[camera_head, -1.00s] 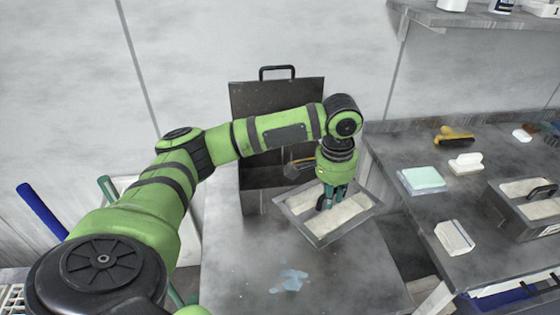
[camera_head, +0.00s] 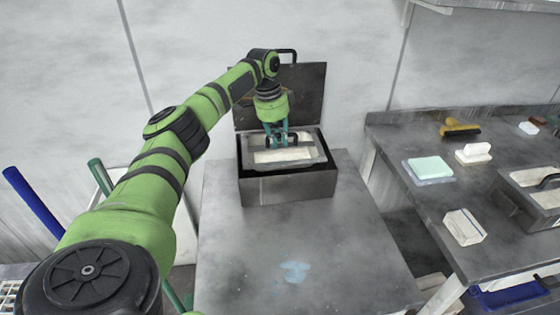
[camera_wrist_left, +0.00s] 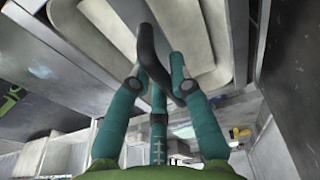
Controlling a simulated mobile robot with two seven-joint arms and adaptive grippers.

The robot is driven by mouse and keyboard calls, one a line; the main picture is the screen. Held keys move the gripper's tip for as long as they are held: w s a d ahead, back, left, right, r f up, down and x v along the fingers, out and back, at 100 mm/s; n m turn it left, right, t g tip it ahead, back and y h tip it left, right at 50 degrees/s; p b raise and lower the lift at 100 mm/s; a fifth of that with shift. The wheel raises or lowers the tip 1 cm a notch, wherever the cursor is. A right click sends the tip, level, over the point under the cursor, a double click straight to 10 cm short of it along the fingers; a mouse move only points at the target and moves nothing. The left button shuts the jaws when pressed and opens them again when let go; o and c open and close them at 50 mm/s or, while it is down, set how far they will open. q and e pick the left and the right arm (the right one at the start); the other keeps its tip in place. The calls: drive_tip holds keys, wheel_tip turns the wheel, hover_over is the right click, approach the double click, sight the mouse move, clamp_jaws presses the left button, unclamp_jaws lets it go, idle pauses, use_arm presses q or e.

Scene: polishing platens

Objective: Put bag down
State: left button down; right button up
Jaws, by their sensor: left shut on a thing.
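No soft bag shows. A grey tray-like carrier (camera_head: 318,152) with pale contents and a black handle sits at the mouth of the dark open-topped box (camera_head: 290,190), its rim around the box's upper edge; I cannot tell whether it rests inside or hangs. My left gripper (camera_head: 277,142) is above it, shut on its handle. In the left wrist view the black handle (camera_wrist_left: 147,45) lies between the teal fingers (camera_wrist_left: 158,88), with the carrier (camera_wrist_left: 95,15) behind. My right gripper is not in view.
The box's lid (camera_head: 302,92) stands open behind. The box is on a grey metal table (camera_head: 250,250), clear in front except a bluish stain. The right bench (camera_head: 410,140) holds a similar handled tray (camera_head: 510,205), a green-topped block (camera_head: 430,168) and a yellow brush (camera_head: 455,127).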

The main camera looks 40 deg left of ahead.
use_arm(q)
wheel_tip(320, 180, down, 2)
drive_tip(key=shift+f, duration=0.2)
wheel_tip(320, 180, down, 5)
drive_tip(key=shift+f, duration=0.1)
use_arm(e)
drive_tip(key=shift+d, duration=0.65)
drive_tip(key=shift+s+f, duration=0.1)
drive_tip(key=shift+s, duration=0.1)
use_arm(q)
drive_tip(key=c, duration=1.1)
unclamp_jaws()
drive_tip(key=shift+c, duration=0.2)
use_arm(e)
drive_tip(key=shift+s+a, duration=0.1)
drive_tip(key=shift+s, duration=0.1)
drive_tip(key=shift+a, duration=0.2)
